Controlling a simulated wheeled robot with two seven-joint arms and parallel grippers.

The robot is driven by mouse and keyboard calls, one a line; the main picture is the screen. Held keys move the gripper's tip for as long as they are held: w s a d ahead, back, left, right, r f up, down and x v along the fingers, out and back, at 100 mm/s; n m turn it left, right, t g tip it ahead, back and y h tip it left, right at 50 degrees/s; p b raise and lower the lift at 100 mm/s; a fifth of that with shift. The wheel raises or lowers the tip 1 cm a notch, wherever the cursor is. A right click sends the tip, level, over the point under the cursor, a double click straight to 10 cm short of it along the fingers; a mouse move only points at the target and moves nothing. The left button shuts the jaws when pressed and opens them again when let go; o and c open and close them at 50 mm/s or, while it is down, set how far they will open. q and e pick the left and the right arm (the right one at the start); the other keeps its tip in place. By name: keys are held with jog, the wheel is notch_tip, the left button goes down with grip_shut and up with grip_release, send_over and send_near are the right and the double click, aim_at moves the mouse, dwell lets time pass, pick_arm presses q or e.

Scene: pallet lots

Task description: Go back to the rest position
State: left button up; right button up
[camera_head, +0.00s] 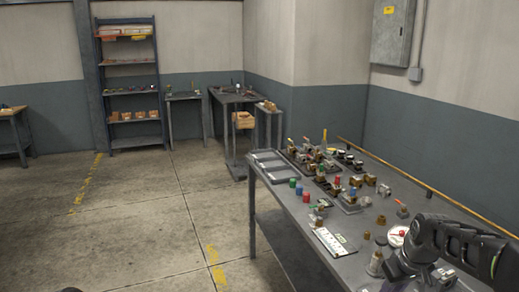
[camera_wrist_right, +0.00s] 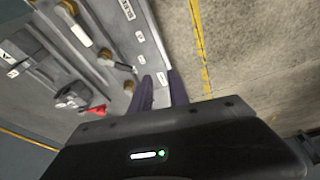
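My right arm comes in at the lower right of the head view, over the near end of the long grey table (camera_head: 335,240). In the right wrist view the two dark purple fingers of my right gripper (camera_wrist_right: 161,80) stand apart with a gap between them. I see nothing held in that gap. The fingers are seen over the table's labelled edge, with floor beyond. My left gripper does not show clearly; only a small dark shape sits at the bottom left edge of the head view.
The table holds fittings, red and green cylinders, grey trays (camera_head: 268,167), a white labelled card (camera_head: 330,242) and a round white dish (camera_head: 398,236). A red-handled valve (camera_wrist_right: 95,109) lies near my right gripper. A shelf rack (camera_head: 130,85) stands far back. The floor at left is clear.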

jog(key=s+a+f+m+t+y, duration=0.1)
jog(key=s+a+f, duration=0.1)
jog(key=a+f, duration=0.7)
jog(key=s+a+f+m+y, duration=0.1)
jog(key=a+f, duration=0.6)
jog(key=f, duration=0.4)
jog(key=s+a+f+g, duration=0.1)
jog(key=s+a+f, duration=0.3)
jog(key=s, duration=0.4)
jog(key=s+a+f+m+g+y, duration=0.1)
jog(key=s+a+f, duration=0.2)
jog(key=s+f, duration=0.2)
jog(key=s+a+f+g+y, duration=0.1)
jog(key=s+a+f, duration=0.3)
jog(key=s, duration=0.8)
jog(key=shift+a+f+g, duration=0.35)
jog(key=shift+f+g, duration=0.05)
jog(key=shift+f, duration=0.05)
